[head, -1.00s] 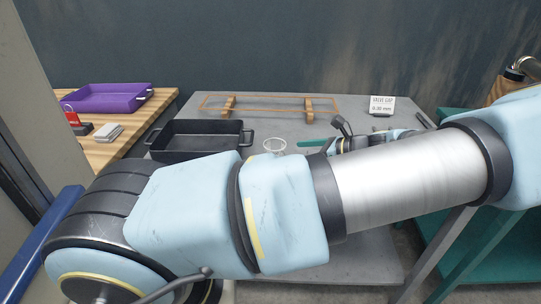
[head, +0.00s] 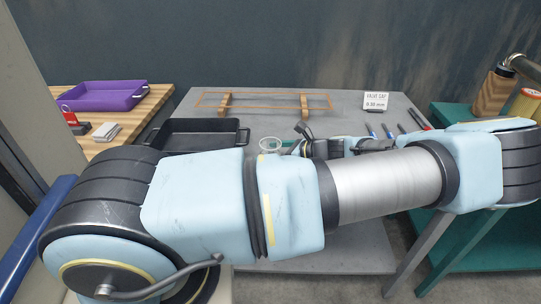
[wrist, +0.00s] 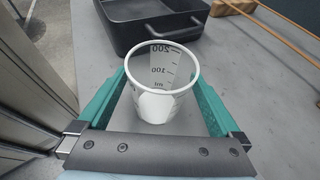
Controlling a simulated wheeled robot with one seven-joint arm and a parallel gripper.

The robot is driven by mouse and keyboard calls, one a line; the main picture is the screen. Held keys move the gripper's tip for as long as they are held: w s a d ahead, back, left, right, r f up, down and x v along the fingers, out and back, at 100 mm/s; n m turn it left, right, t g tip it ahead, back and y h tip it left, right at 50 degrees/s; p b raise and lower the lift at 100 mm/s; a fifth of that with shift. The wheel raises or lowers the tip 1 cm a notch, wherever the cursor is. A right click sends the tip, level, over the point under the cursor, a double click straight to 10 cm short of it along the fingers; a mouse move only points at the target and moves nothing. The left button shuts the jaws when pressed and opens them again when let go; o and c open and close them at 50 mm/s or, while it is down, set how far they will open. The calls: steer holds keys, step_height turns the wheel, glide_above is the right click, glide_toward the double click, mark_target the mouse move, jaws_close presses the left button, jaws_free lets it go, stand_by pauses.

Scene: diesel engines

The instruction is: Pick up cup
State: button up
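The cup (wrist: 162,95) is a clear measuring cup with a white rim and printed marks for 100 and 200 ml. In the wrist view it stands upright on the grey table between the two teal fingers of my gripper (wrist: 160,82). The fingers are spread, one on each side of the cup; their tips are partly hidden beside its rim. I cannot tell whether either finger touches it. In the head view the cup (head: 270,144) shows as a pale ring on the table, with my gripper (head: 280,147) at it, mostly hidden behind my arm.
A black tray (head: 203,124) with handles stands just beyond the cup. A wire frame on wooden blocks (head: 224,104) and a sign (head: 376,101) stand farther back. Several tools lie at the right of the table. A purple tray (head: 104,95) sits on the wooden bench at left.

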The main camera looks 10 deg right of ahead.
steer(key=c, duration=1.3)
steer(key=shift+r, duration=0.1)
